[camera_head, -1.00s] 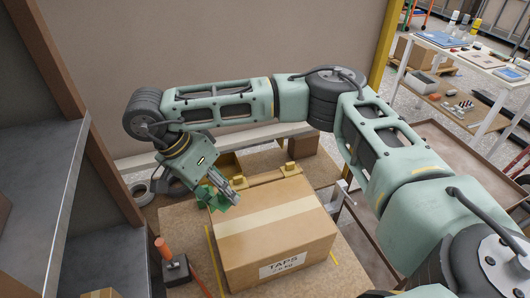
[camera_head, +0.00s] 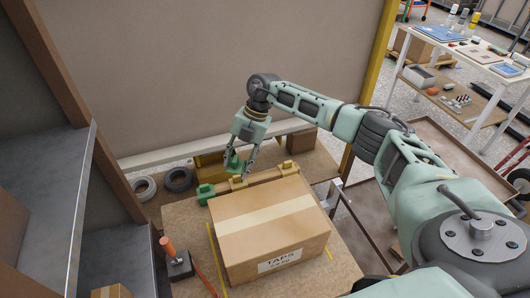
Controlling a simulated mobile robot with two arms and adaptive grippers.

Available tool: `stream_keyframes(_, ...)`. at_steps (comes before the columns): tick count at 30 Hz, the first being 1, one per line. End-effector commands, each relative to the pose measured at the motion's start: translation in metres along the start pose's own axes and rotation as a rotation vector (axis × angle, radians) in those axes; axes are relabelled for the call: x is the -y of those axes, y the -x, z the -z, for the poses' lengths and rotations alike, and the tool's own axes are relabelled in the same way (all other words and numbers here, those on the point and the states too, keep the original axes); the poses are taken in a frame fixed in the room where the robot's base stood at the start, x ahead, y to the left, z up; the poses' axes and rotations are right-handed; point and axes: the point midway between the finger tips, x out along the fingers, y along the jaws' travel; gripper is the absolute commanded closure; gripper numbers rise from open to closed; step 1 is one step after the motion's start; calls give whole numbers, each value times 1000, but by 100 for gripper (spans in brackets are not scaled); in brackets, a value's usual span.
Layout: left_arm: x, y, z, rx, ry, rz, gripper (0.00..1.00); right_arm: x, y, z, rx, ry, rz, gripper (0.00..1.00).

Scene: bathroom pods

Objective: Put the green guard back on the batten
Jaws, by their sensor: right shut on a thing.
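My right gripper (camera_head: 241,168) points down behind the carton and is shut on a green guard (camera_head: 232,160). The guard is small here and partly hidden by the fingers. It appears just above the batten (camera_head: 262,181), a wooden bar with yellowish blocks on it, which lies behind the carton. I cannot tell whether the guard touches the batten. Another green piece (camera_head: 205,193) sits at the batten's left end. My left gripper is not in view.
A taped carton (camera_head: 270,229) labelled TAPS fills the middle of the board. An orange-handled tool (camera_head: 176,261) stands at the left front. Grey shelves (camera_head: 45,210) rise at the left.

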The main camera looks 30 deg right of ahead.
Motion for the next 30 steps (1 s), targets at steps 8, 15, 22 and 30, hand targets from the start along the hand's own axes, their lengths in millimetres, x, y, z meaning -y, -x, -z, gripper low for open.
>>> stream_keyframes(8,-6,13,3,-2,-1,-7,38,36,2,-52,162,-551,-166,82)
stream_keyframes(15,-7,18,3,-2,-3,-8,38,60,2,-81,250,-856,-261,82)
stream_keyframes(22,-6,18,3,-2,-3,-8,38,68,2,-90,274,-944,-289,82)
stream_keyframes(30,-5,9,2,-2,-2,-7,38,70,-7,-93,273,-945,-288,82)
